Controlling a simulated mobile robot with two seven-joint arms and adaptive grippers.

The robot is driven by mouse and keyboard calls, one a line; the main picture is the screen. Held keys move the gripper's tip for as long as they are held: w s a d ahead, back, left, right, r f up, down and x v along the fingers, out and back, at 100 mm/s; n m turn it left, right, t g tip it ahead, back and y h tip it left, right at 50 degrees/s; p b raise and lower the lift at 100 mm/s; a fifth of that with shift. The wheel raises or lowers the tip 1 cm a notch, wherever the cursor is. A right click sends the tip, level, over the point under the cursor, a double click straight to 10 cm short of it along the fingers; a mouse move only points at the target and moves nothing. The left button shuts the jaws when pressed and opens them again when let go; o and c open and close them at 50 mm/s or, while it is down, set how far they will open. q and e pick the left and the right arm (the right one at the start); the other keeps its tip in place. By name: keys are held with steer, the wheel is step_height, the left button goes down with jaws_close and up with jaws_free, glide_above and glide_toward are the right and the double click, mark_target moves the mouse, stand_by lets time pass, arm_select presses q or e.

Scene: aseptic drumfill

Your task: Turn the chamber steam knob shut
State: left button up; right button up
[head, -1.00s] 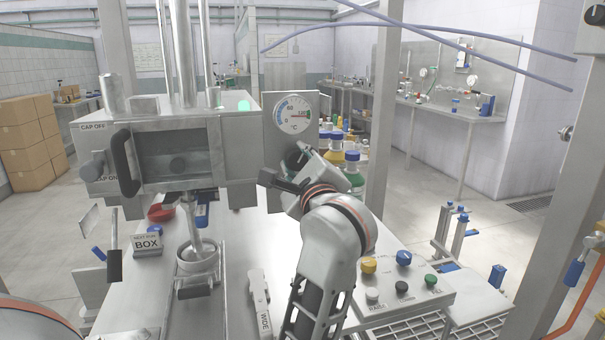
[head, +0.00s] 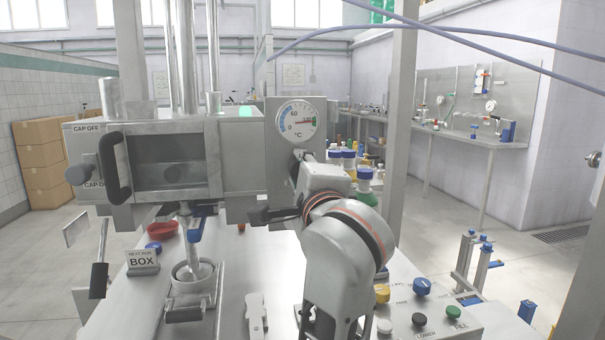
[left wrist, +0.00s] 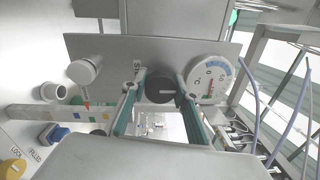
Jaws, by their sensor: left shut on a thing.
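The chamber steam knob (left wrist: 160,88) is a dark round knob with a pale pointer line, on the grey panel beside the dial in the left wrist view. My left gripper (left wrist: 160,96) has its two fingers on either side of the knob and is shut on it. In the head view my left gripper (head: 303,160) reaches the panel just below the white temperature dial (head: 298,121), and its wrist hides the knob. The dial also shows in the left wrist view (left wrist: 208,85), right of the knob. My right gripper is in neither view now.
The steel chamber (head: 165,160) with its black handle (head: 114,167) stands left of the panel. Blue-capped bottles (head: 364,185) stand close behind my wrist. A button box (head: 420,325) lies at lower right.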

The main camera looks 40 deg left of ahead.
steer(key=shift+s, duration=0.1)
arm_select(q)
steer(key=o, duration=1.1)
steer(key=shift+c, duration=0.2)
steer(key=shift+o, duration=0.3)
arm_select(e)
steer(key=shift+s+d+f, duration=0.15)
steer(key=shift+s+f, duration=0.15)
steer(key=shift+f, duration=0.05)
arm_select(q)
steer(key=shift+s+d, duration=0.1)
